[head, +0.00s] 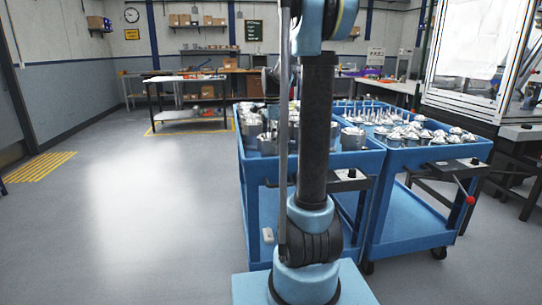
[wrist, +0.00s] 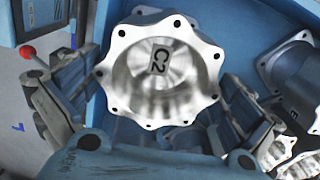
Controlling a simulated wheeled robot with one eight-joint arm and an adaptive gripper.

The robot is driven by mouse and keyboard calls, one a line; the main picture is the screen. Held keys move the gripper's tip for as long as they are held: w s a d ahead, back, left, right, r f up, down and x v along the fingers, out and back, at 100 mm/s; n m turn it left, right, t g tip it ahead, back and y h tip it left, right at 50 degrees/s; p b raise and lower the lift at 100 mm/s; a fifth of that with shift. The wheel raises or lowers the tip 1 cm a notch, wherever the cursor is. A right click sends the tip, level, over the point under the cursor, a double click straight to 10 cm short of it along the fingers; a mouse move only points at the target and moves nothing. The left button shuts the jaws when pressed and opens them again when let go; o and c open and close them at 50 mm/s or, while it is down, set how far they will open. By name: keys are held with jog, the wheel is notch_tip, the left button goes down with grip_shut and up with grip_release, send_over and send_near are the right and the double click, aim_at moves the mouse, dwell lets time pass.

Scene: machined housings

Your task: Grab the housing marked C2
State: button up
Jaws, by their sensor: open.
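The housing marked C2 (wrist: 160,72) fills the upper middle of the wrist view. It is a shiny metal cup with a scalloped, holed flange, and its C2 label shows inside the open mouth. My gripper (wrist: 165,100) is open, with one finger to the left of the housing and the other to its lower right. The fingers are apart and do not clearly hold it; whether either touches it I cannot tell. In the head view my arm stands in front of the blue cart and my gripper cannot be made out.
A darker housing (wrist: 290,78) lies close at the right, with smaller flanged parts (wrist: 288,155) below it. Blue carts (head: 400,156) carry several housings (head: 353,139) and metal parts. A red-knobbed lever (head: 470,199) sticks out at the right. The floor (head: 140,200) at left is clear.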

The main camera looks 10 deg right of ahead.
jog(key=c, duration=1.7)
